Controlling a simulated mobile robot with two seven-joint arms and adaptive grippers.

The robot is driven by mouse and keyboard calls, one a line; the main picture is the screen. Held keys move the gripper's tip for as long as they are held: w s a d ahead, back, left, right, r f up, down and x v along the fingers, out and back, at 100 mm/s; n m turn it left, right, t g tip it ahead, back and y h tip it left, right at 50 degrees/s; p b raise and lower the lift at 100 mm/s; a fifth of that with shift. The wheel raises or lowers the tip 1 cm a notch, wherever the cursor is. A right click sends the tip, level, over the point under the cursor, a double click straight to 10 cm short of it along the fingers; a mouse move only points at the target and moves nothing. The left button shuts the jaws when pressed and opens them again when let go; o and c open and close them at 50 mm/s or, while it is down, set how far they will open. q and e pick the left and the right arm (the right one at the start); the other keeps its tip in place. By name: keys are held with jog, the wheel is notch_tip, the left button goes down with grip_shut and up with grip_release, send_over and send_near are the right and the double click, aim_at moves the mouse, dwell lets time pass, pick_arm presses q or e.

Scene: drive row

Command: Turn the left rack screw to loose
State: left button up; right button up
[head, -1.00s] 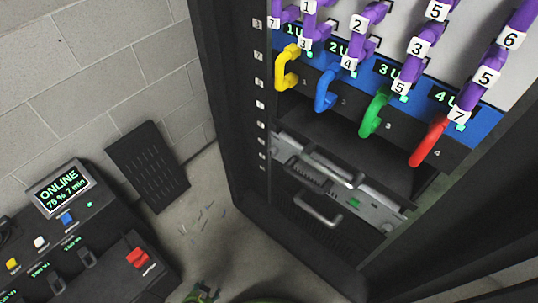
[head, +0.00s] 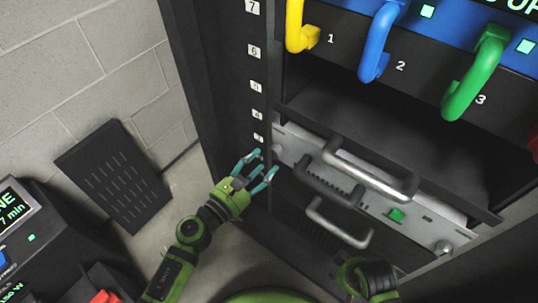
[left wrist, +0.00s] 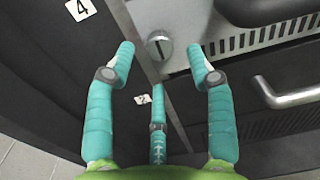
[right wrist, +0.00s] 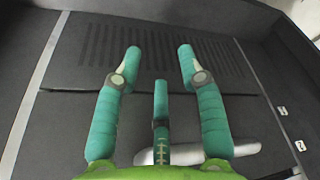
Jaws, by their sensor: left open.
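The left rack screw (left wrist: 160,44) is a round grey head with a dark slot, at the left end of the silver server faceplate (left wrist: 228,37). In the left wrist view its slot runs nearly up and down. In the head view the screw (head: 277,148) sits just beyond my left fingertips. My left gripper (head: 263,166) is open, its teal fingers spread in front of the screw and apart from it. My right gripper (right wrist: 158,58) is open and empty in the right wrist view, facing a dark slotted panel.
Black handles (head: 328,183) and silver handles (head: 370,176) stick out of the rack right of the screw. Yellow (head: 298,28), blue (head: 377,45) and green (head: 474,75) levers hang above. A dark slotted panel (head: 113,175) leans at the wall. A console (head: 50,255) stands at left.

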aim_at(273, 154)
pick_arm(q)
jog(key=x, duration=0.4)
grip_shut()
